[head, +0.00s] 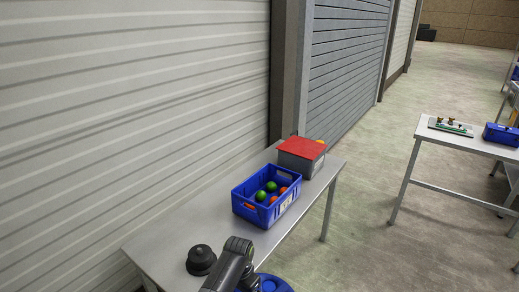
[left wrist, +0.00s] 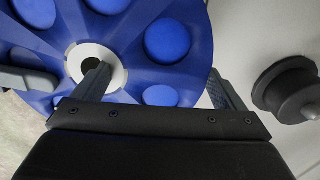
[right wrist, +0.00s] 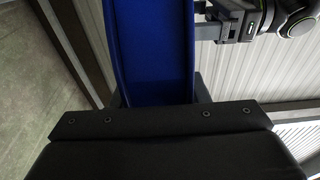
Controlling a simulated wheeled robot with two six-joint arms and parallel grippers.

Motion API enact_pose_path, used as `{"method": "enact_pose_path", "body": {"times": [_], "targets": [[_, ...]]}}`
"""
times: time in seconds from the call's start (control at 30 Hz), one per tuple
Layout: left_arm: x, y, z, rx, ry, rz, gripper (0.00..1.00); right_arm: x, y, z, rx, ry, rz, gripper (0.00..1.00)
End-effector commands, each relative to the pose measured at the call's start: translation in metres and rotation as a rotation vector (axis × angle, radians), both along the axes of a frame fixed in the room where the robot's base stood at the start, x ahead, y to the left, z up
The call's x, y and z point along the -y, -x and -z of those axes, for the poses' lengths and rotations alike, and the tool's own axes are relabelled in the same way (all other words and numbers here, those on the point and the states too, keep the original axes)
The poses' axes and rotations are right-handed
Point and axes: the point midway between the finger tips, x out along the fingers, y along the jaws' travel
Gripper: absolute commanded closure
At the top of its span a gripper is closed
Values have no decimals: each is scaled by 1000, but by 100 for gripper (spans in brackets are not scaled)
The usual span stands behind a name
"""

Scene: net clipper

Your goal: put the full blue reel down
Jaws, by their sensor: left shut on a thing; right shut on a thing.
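The blue reel (head: 272,284) shows only in part at the bottom edge of the head view. In the left wrist view its flat face (left wrist: 125,38) has round bulges and a white hub with a dark hole. My left gripper (left wrist: 158,82) is shut on the reel, one finger across the face near the hub. My right gripper (right wrist: 160,92) is shut on the reel's rim, with the smooth blue rim (right wrist: 150,45) between its fingers. A finger of the right gripper also shows at the left of the left wrist view. The reel's underside is hidden.
A grey table (head: 190,228) stands along the shutter wall. Bare tabletop lies between the domed piece and the crate.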

Motion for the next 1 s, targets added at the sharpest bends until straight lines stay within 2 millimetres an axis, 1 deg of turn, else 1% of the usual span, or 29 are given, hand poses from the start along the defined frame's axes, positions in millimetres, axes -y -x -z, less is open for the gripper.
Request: {"method": "enact_pose_path", "body": {"times": [0.37,1.0], "targets": [[1,5,-20,3,4,2,44,0,7,-17,-1,4,1,95],[1,16,-61,5,4,3,44,0,19,-58,0,4,0,95]]}}
